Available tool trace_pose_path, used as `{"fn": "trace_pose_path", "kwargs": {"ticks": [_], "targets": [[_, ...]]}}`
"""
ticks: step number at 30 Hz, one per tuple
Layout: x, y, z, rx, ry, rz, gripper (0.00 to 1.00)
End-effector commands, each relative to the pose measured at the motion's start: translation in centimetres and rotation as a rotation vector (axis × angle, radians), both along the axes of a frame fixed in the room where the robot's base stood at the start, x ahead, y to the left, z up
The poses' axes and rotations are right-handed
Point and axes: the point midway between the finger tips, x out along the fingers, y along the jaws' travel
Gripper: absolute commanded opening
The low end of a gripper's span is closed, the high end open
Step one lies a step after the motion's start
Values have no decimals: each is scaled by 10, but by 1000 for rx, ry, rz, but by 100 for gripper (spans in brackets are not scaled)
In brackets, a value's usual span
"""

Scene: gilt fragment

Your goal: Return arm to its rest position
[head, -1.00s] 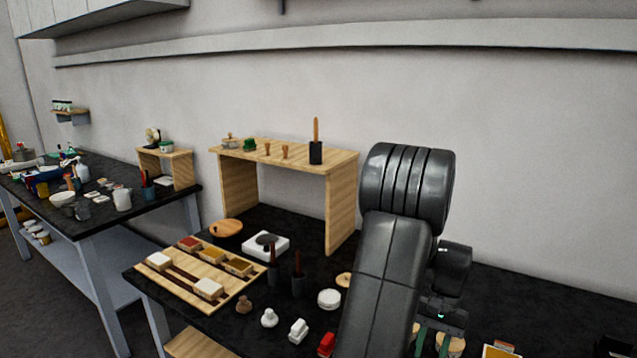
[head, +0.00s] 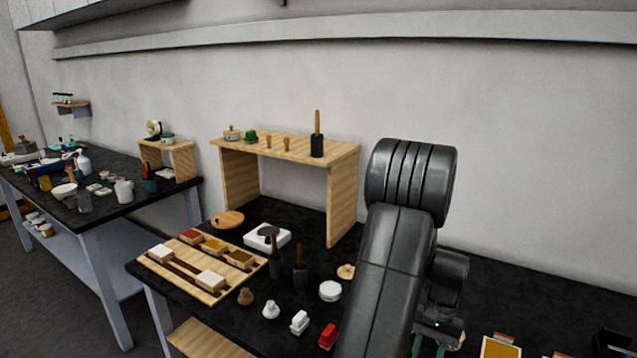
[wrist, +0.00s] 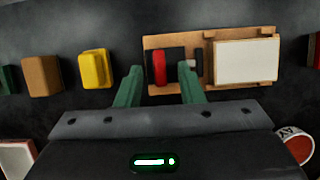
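My arm stands folded over the black worktable (head: 520,292) at the right of the head view, with my gripper (head: 432,348) low at the frame's bottom edge and partly cut off. In the wrist view my gripper (wrist: 161,82) shows two green fingers spread apart, with nothing seen held between them. Beyond the fingers lies a wooden board (wrist: 215,37) with a white panel (wrist: 246,61) and a red-and-black item (wrist: 160,66). A yellow block (wrist: 94,69) and a brown block (wrist: 42,76) sit to the left of it.
A wooden riser (head: 340,200) stands at the back of the table. A wooden tray (head: 198,285) of coloured blocks, a white scale (head: 268,236) and several small stamps lie left of my arm. A second table (head: 90,205) stands farther left.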

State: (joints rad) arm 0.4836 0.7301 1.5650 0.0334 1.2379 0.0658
Motion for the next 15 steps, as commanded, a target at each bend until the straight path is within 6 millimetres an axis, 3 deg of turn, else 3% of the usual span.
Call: {"fn": "trace_pose_path", "kwargs": {"ticks": [15], "targets": [[33,-21,92,-2,-4,1,35]]}}
